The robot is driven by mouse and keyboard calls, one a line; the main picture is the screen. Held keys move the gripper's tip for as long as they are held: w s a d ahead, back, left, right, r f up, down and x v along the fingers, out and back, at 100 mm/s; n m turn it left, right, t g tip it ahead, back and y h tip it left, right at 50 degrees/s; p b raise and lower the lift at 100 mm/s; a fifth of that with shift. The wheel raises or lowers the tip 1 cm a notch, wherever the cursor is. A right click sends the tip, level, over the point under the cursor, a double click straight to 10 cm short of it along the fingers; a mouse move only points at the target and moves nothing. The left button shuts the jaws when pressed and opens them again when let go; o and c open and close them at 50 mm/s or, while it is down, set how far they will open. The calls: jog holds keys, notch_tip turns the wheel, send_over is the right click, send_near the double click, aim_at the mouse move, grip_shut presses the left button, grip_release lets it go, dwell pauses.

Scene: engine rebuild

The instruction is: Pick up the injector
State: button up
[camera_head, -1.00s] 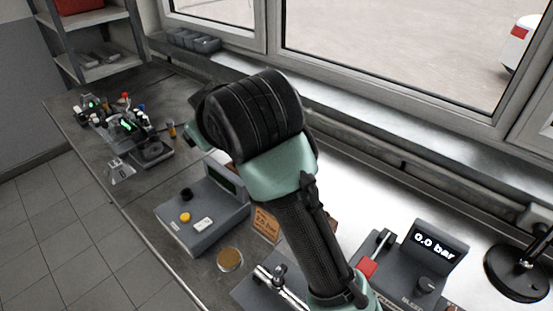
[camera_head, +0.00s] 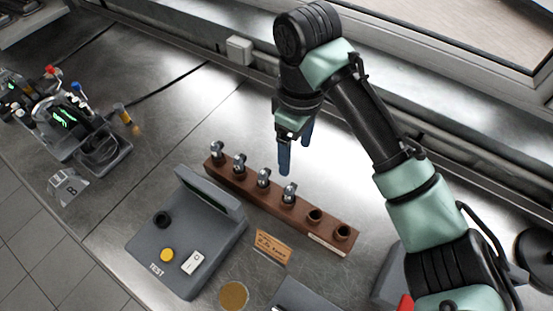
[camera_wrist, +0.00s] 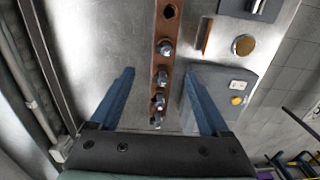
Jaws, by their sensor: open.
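Several metal injectors stand upright in a brown rack (camera_head: 330,239) on the bench. The one nearest the rack's empty holes (camera_head: 289,192) is closest below my gripper (camera_head: 295,157); two others are an injector further left (camera_head: 264,178) and the leftmost injector (camera_head: 217,150). My gripper has blue fingers, spread apart and empty, pointing down above and behind the rack. In the wrist view, the rack (camera_wrist: 164,30) runs between the fingers of my gripper (camera_wrist: 160,71). The nearest injector (camera_wrist: 165,47) there shows just beyond the fingertips. The injectors' lower parts are hidden in the rack.
A grey test box (camera_head: 185,240) with a yellow button stands in front of the rack. A small brown sign (camera_head: 272,247) and a round gold disc (camera_head: 233,296) are nearby. A device with coloured caps (camera_head: 70,130) stands at left. The window wall bounds the back.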

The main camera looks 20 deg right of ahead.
jog(key=b, duration=0.2)
send_over(291, 186)
jog(key=f, duration=0.7)
jog(key=shift+w+d, duration=0.1)
jog(key=shift+d, duration=0.15)
jog(key=shift+a+f+p, duration=0.2)
jog(key=shift+f+p, duration=0.95)
jog(key=shift+f, duration=1.6)
grip_shut()
